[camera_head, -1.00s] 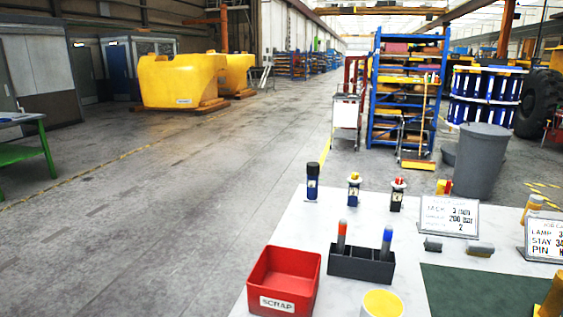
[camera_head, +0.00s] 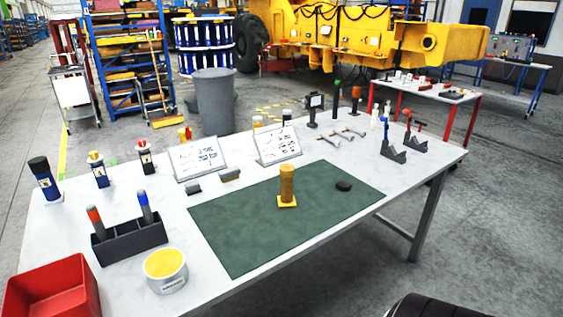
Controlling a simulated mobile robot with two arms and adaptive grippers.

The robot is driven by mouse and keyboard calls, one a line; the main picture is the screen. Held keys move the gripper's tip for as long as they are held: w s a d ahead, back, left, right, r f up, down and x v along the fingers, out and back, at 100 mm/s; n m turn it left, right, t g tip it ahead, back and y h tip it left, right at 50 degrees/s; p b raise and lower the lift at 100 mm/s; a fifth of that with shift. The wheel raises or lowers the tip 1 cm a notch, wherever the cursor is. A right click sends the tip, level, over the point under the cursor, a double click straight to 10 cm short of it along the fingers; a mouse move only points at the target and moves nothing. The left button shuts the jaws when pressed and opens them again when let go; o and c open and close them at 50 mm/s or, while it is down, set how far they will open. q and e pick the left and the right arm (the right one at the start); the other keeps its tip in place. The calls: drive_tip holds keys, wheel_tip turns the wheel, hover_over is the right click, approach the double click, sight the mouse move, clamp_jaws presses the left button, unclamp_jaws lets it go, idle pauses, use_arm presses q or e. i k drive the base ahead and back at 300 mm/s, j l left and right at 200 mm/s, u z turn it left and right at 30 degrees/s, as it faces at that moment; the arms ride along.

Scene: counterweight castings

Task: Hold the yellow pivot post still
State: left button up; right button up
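The yellow pivot post (camera_head: 287,181) stands upright on a small square yellow base on the green mat (camera_head: 235,235). The mat lies near the front edge of the white table (camera_head: 330,165). A small dark round piece (camera_head: 343,186) lies on the mat to the right of the post, apart from it. Nothing touches the post. Neither of my grippers shows in the head view.
A red bin (camera_head: 52,290), a yellow-topped tub (camera_head: 166,270) and a dark marker holder (camera_head: 130,240) stand at the table's left. Two sign cards (camera_head: 198,158) (camera_head: 277,144) stand behind the mat. Tools and stands (camera_head: 392,150) occupy the right end.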

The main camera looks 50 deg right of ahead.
sight(286, 199)
drive_tip(key=z, duration=1.6)
